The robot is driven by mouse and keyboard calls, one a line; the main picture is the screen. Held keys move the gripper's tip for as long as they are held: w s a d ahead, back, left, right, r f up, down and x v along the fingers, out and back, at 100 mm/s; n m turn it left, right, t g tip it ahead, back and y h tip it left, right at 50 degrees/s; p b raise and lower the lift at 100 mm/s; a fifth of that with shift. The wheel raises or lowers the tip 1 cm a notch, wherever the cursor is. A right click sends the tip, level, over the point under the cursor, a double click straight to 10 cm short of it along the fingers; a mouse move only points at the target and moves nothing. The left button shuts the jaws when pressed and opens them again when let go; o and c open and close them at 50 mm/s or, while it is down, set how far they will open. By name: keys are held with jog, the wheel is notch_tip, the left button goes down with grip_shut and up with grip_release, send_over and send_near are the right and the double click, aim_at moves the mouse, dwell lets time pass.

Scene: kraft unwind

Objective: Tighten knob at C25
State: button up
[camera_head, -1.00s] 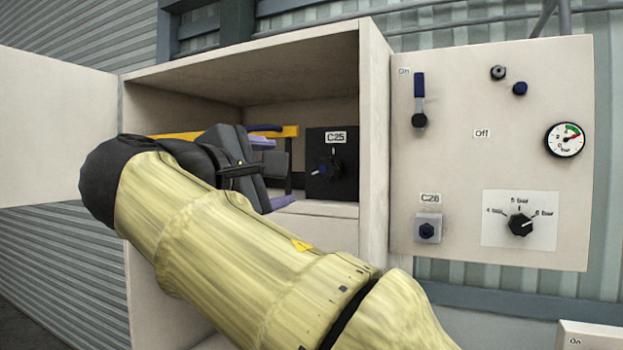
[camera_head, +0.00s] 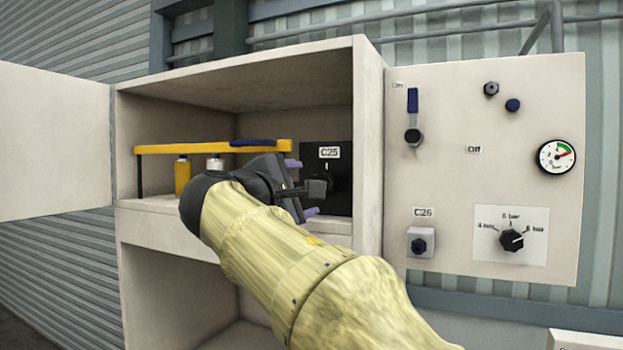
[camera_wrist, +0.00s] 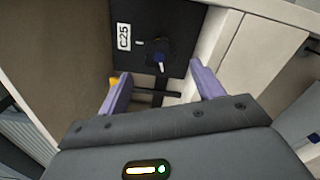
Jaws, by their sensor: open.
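The C25 knob (camera_wrist: 157,56) is dark with a light pointer mark and sits on a black plate (camera_wrist: 150,22) with a white C25 label. In the wrist view it stands ahead of my gripper (camera_wrist: 158,85), roughly centred between the two purple fingers, which are spread apart and empty. In the head view the black plate (camera_head: 321,160) is at the right end of the cabinet's upper compartment.
The open cabinet (camera_head: 368,150) has its right wall close beside the knob plate. A yellow bar (camera_head: 200,148) and bottles (camera_head: 182,175) stand left of my arm. The control panel (camera_head: 450,170) with gauge and C26 knob (camera_head: 419,244) is to the right.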

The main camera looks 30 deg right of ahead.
aim_at(324, 177)
jog(key=p+x, duration=0.2)
jog(key=x, duration=0.3)
jog(key=shift+w+d+r, duration=0.1)
jog(key=shift+w+d, duration=0.1)
jog(key=shift+d, duration=0.1)
jog(key=shift+w+d, duration=0.3)
jog(key=shift+d, duration=0.05)
jog(key=shift+c, duration=0.2)
jog(key=c, duration=1)
